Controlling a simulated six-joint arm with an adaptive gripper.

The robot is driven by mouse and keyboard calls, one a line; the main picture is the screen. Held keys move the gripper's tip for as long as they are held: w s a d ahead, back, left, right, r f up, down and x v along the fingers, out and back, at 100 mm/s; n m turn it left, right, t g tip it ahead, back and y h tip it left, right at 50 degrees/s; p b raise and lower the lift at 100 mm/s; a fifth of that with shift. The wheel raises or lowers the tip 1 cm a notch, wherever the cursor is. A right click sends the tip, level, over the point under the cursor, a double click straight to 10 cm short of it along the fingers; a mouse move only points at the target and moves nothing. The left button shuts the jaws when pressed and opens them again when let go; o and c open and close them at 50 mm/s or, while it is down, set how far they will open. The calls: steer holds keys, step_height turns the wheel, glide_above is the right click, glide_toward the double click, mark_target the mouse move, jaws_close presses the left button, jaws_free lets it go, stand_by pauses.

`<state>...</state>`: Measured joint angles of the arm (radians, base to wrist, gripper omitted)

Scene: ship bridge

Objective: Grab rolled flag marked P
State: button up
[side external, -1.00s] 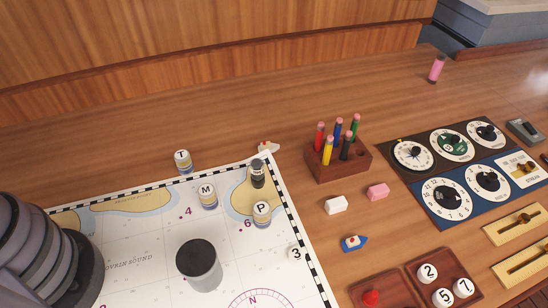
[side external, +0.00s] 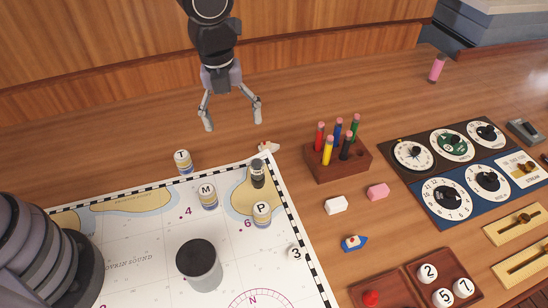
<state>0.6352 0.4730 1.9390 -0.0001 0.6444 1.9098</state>
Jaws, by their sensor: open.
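The rolled flag marked P (side external: 261,215) stands upright on the chart, on a tan island patch near the chart's right edge. Its white top carries a black P. Rolled flags marked M (side external: 207,197) and T (side external: 183,162) stand to its left, T at the chart's back edge. My gripper (side external: 233,121) is open and empty, pointing down at the back of the table. It is above and beyond the flags, apart from all of them.
A dark-topped cylinder (side external: 199,266) and a small dark cylinder (side external: 257,174) stand on the chart (side external: 150,245), the small one just behind P. A wooden pencil block (side external: 338,165) is to the right. White disc 3 (side external: 295,253) lies near the chart's right border.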

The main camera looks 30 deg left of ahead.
mark_target(262, 208)
steer(key=d+f+m, duration=0.2)
steer(key=f, duration=0.3)
steer(key=s+d+f+m, duration=0.1)
steer(key=f+m, duration=0.1)
steer(key=f, duration=0.3)
steer(key=d+f+m, duration=0.2)
steer(key=f, duration=0.4)
steer(key=shift+s+d+f+g+y, duration=0.1)
steer(key=shift+s+d+g+y, duration=0.2)
steer(key=shift+g, duration=0.1)
steer(key=shift+w+a+f, duration=0.1)
steer(key=shift+a+f, duration=0.05)
steer(key=shift+f, duration=2.8)
steer(key=c, duration=1.1)
steer(key=shift+r, duration=0.1)
